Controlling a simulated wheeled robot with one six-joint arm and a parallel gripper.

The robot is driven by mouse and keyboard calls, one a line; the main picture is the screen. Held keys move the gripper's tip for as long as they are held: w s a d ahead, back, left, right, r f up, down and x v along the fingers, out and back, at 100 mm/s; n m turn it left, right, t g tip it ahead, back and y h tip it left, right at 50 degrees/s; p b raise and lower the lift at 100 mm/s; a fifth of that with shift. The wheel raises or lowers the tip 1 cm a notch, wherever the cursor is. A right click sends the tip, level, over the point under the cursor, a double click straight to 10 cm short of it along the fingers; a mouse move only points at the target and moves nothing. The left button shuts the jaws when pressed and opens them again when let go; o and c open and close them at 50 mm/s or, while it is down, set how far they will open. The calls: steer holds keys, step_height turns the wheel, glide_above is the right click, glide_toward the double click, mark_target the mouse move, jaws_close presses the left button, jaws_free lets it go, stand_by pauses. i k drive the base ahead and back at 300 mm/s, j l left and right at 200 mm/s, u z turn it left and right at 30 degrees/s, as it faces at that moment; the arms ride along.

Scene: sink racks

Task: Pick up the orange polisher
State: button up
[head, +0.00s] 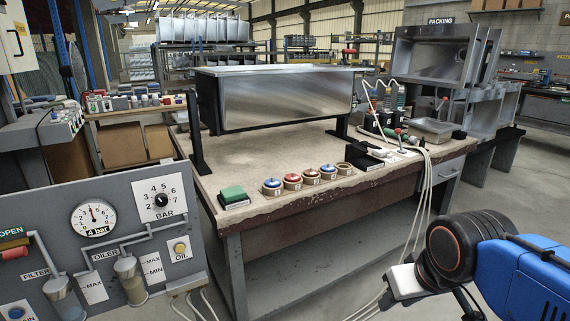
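I cannot single out an orange polisher with certainty. A cluster of small hand tools (388,112) with cables stands at the back right of the workbench (265,155), with bits of green, red and orange; details are too small to tell. My arm (520,280), blue with a black round joint, reaches in from the lower right in front of the bench. A pale grey block shows at its left end. I see no gripper fingers, and nothing held is visible.
A long metal sink (285,98) on black supports spans the bench's back. Several round tins (292,181) and a green pad (233,195) line its front edge. A gauge panel (105,240) blocks the lower left. Pale hoses hang at the bench's right front. Floor shows at right.

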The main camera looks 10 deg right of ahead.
mark_target(373, 99)
steer(key=i+l+z, duration=0.1)
steer(key=i+z, duration=0.2)
steer(key=z, duration=0.15)
steer(key=i+z, duration=0.25)
steer(key=z, duration=0.2)
steer(key=i+z, duration=0.4)
steer(key=i+l+z, duration=0.15)
steer(key=i, duration=0.45)
